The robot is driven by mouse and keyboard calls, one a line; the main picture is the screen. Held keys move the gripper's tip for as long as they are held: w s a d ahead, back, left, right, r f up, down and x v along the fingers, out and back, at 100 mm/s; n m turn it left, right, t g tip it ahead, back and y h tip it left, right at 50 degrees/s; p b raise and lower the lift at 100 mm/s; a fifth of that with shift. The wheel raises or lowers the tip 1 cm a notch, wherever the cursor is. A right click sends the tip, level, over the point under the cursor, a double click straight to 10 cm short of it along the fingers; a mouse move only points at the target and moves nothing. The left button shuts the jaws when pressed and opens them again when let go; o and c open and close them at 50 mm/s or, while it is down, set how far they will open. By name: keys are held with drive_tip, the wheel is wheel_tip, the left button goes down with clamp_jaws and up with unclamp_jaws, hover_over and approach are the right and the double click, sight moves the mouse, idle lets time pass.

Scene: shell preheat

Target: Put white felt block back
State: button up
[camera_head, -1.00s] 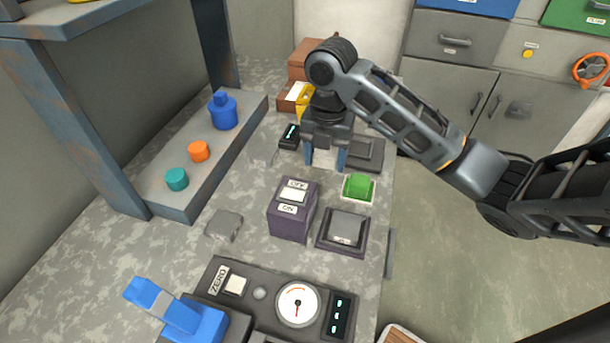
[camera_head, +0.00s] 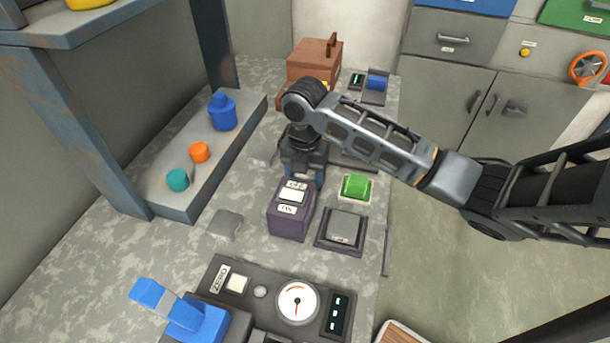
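My gripper (camera_head: 303,176) points down over the bench, just behind the purple OFF/ON switch box (camera_head: 291,222). Its blue-grey fingers look spread apart, but the space between them is dark and partly hidden, so I cannot tell whether it holds anything. I cannot make out the white felt block for certain in the current view. A grey block sits on a dark square pad (camera_head: 322,241) to the right of the switch box. Another dark pad (camera_head: 350,163) lies behind my arm, mostly hidden by it.
A gauge panel (camera_head: 263,294) is in front; a brown box (camera_head: 312,62) stands behind.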

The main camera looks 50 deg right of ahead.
drive_tip(key=shift+f, duration=0.2)
drive_tip(key=o, duration=0.9)
drive_tip(key=shift+r, duration=0.1)
drive_tip(key=shift+o, duration=0.2)
wheel_tip(320, 180, up, 12)
drive_tip(key=shift+r, duration=0.15)
